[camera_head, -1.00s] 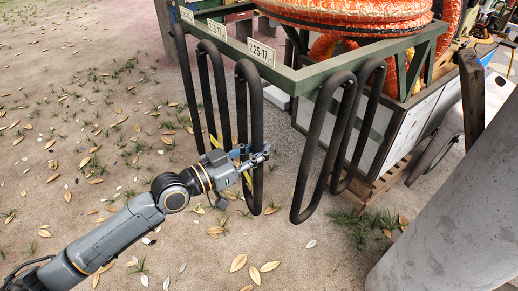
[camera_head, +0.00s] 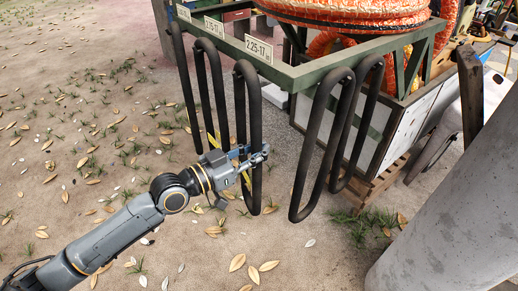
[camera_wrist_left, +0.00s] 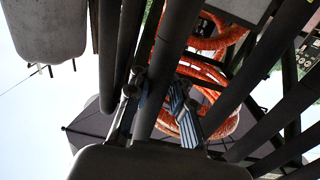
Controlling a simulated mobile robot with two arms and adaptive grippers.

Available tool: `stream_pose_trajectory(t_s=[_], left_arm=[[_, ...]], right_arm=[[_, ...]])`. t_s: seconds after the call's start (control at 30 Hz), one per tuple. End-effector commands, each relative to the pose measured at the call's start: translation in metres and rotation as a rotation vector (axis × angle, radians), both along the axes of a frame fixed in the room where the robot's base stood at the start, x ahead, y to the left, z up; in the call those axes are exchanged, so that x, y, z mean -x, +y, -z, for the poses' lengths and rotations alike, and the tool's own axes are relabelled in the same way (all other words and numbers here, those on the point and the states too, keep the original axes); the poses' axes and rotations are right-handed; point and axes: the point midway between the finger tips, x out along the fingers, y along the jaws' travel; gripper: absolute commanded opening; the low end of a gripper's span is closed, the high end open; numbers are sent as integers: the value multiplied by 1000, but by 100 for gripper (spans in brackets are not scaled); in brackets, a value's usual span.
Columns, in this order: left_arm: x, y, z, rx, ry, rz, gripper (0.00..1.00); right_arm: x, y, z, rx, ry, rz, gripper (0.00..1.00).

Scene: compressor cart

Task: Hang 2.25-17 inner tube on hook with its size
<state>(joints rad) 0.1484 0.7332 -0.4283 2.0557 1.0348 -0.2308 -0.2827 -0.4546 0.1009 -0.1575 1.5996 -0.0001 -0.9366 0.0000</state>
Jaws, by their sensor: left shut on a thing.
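A black inner tube (camera_head: 241,105) hangs as a long loop from the green frame, below the white 2.25-17 sign (camera_head: 259,48). Its hook is hidden behind the tube's top. My left gripper (camera_head: 256,157) is shut on the lower part of this tube, with a yellow mark just below the fingers. In the left wrist view, its blue-padded fingers (camera_wrist_left: 160,105) are on both sides of a dark tube strand. My right gripper is not in view.
More black tubes hang to the left (camera_head: 203,85) and to the right (camera_head: 322,140). The green frame (camera_head: 300,76) carries smaller signs at left and orange hose coils (camera_head: 350,14) above. A grey cylinder (camera_head: 445,210) stands at right. The leaf-strewn ground at left is open.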

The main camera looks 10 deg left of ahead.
Motion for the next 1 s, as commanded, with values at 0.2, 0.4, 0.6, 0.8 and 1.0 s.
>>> stream_pose_trajectory(t_s=[0.2, 0.4, 0.6, 0.8, 1.0], left_arm=[[0, 0, -1, 0, -4, 0, 24], [0, 0, -1, 1, -2, 0, 48], [0, 0, 1, -1, 2, 0, 48], [10, 10, 2, -3, 2, -1, 48], [37, 33, 3, -9, 4, 0, 48]], right_arm=[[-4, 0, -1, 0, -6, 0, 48], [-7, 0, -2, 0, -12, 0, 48], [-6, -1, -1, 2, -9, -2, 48], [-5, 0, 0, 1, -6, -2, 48], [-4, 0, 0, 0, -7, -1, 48]])
